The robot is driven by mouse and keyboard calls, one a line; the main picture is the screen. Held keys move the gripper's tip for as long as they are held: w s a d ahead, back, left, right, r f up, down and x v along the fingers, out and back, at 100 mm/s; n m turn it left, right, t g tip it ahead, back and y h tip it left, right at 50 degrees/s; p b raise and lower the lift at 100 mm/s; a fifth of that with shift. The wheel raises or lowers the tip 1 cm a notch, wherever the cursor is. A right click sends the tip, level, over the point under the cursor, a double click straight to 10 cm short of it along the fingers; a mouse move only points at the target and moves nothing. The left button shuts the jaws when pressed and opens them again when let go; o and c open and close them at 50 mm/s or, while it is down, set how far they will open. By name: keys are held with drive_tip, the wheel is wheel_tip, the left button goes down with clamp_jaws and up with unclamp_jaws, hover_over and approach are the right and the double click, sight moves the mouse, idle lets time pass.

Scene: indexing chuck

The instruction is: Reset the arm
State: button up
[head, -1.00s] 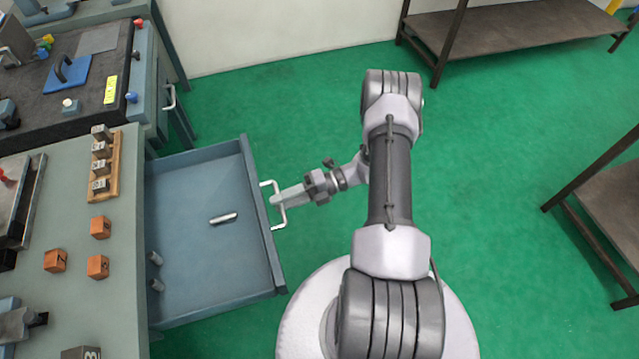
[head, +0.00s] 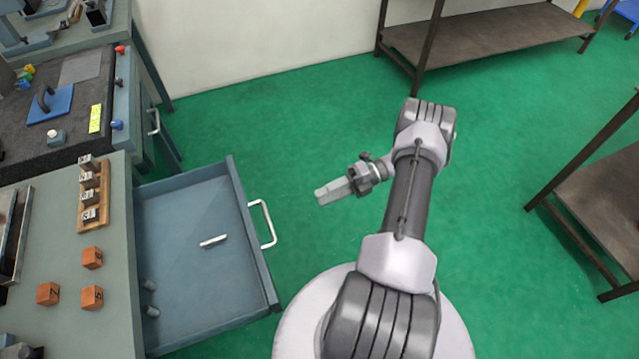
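My gripper (head: 322,196) hangs over the green floor in the head view, to the right of the open drawer and apart from its handle (head: 264,224). Its fingers look close together, but whether they are fully shut is too small to tell. I see nothing held in it. My arm reaches up from my base and bends to the left at the wrist. The blue-grey drawer (head: 185,290) is pulled out from the bench. A small light metal bar (head: 213,241) lies inside it, and two grey cylinders (head: 150,298) stand near its left side.
The bench top (head: 60,225) holds a wooden rack (head: 82,222) of marked metal blocks and several orange cubes (head: 92,297). A dark work surface with a blue plate (head: 50,104) lies beyond. Brown shelves (head: 480,35) stand at the back and right (head: 610,205). Green floor is clear around my gripper.

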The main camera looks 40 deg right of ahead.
drive_tip(key=w+a+r+n+g+h, duration=0.25)
drive_tip(key=a+r+n, duration=0.45)
drive_tip(key=r, duration=0.4)
drive_tip(key=w+a+r+n+g+h, duration=0.2)
drive_tip(key=a+r+n+g+h, duration=0.15)
drive_tip(key=r+n, duration=0.6)
drive_tip(key=s+a+r+n+t+h, duration=0.6)
drive_tip(key=s+a+r+n, duration=0.7)
drive_tip(key=a+n, duration=0.3)
drive_tip(key=s+n, duration=0.1)
drive_tip(key=n, duration=0.2)
drive_tip(key=shift+s+r+h, duration=0.2)
drive_tip(key=shift+r+h, duration=0.1)
drive_tip(key=shift+r, duration=0.1)
